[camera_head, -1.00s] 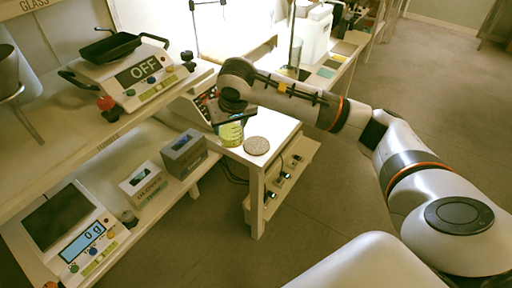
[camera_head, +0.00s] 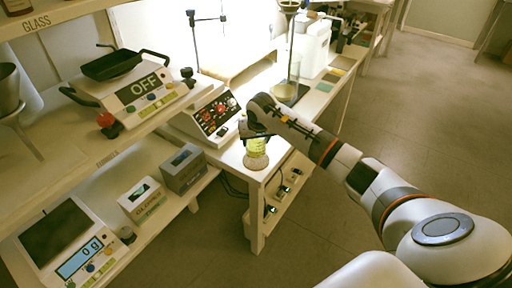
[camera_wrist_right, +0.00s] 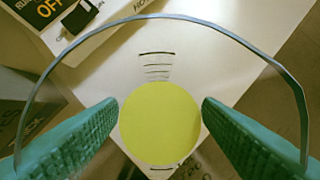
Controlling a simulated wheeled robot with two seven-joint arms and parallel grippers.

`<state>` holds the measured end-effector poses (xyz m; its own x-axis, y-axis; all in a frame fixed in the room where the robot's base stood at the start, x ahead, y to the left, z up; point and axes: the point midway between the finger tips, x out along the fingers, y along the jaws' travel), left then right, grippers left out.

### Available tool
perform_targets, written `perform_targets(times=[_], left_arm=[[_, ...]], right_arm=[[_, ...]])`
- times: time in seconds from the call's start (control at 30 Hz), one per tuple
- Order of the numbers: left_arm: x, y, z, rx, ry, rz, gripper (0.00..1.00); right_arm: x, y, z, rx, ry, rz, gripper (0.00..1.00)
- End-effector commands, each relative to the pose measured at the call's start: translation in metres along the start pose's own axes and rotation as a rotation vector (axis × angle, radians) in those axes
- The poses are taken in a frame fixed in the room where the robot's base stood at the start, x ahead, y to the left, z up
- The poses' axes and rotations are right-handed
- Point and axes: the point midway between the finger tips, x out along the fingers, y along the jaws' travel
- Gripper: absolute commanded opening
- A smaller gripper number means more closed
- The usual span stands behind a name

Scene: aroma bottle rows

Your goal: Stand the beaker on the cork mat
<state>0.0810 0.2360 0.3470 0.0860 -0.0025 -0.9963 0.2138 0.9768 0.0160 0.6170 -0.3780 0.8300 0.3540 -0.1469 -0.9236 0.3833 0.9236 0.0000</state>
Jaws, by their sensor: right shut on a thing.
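The beaker (camera_head: 256,146) is clear glass with yellow liquid, upright at the near corner of the white bench. My right gripper (camera_head: 255,134) is shut on it near its upper part. In the right wrist view, the beaker's round yellow liquid (camera_wrist_right: 160,125) shows between the two teal fingers of my right gripper (camera_wrist_right: 160,118). The round cork mat (camera_head: 256,163) shows directly below the beaker, partly hidden by it. I cannot tell whether the beaker's base touches the mat. My left gripper is not in view.
A grey box (camera_head: 183,168) and a scale (camera_head: 72,240) are on the lower left shelf. The bench edge is close.

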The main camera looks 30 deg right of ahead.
Motion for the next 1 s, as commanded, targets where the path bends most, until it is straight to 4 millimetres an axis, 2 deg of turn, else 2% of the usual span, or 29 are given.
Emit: perform_targets(times=[0.23,0.6,0.63,0.73,0.77,1.0], left_arm=[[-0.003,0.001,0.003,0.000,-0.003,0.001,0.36],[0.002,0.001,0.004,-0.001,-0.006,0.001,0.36],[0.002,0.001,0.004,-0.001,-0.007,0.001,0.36],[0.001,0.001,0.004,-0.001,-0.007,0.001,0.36],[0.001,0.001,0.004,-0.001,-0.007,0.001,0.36],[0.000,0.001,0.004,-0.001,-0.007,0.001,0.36]], right_arm=[[0.029,0.001,-0.013,0.001,0.002,0.001,0.31],[0.035,0.000,-0.014,-0.001,-0.002,0.000,0.31],[0.035,0.000,-0.015,-0.001,-0.001,0.000,0.61],[0.034,0.000,-0.015,-0.001,0.000,0.000,0.78],[0.034,0.000,-0.015,-0.001,0.000,0.000,0.81],[0.034,0.000,-0.015,-0.001,0.001,0.000,0.81]])
